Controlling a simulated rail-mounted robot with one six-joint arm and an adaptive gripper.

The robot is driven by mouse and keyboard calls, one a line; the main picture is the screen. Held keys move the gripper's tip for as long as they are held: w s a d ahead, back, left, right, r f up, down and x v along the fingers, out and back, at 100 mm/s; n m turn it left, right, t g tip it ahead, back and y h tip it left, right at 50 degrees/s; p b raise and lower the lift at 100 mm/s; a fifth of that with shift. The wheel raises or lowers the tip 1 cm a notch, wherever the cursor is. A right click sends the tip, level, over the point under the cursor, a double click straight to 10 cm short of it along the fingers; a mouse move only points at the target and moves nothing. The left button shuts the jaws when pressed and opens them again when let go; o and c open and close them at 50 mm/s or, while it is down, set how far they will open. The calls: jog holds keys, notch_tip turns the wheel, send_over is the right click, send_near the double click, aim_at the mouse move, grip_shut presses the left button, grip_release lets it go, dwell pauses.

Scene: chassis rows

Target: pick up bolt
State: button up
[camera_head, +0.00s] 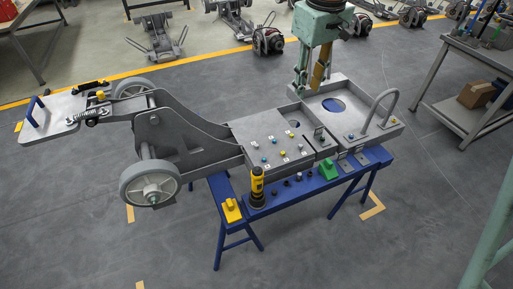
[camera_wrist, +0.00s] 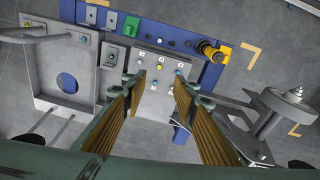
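Several small bolts with coloured heads stand on the grey chassis plate (camera_head: 247,133); one is a blue bolt (camera_head: 264,160) near its front left. Which one is meant cannot be told. The fingers cover part of the plate.
The blue bench (camera_head: 285,193) carries a yellow-black tool (camera_head: 257,187), a yellow block (camera_head: 232,211) and a green block (camera_head: 328,169). The tray (camera_head: 337,122) has a curved grey handle (camera_head: 377,112). Chassis wheels (camera_head: 151,184) stick out at left.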

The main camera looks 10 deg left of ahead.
jog(key=w+a+f+n, duration=0.2)
jog(key=w+a+f, duration=0.4)
jog(key=a+f, duration=0.4)
jog(key=n+g+p, duration=0.1)
jog(key=n, duration=0.2)
send_over(256, 145)
notch_tip(256, 145, down, 15)
jog(key=shift+w+r, duration=0.1)
jog(key=shift+r, duration=0.1)
jog(key=shift+f+b, duration=0.5)
jog(key=shift+f, duration=3.8)
jog(key=shift+f, duration=0.1)
jog(key=shift+f+b, duration=0.5)
jog(key=shift+f, duration=2)
jog(key=shift+c, duration=0.8)
jog(key=c, duration=0.7)
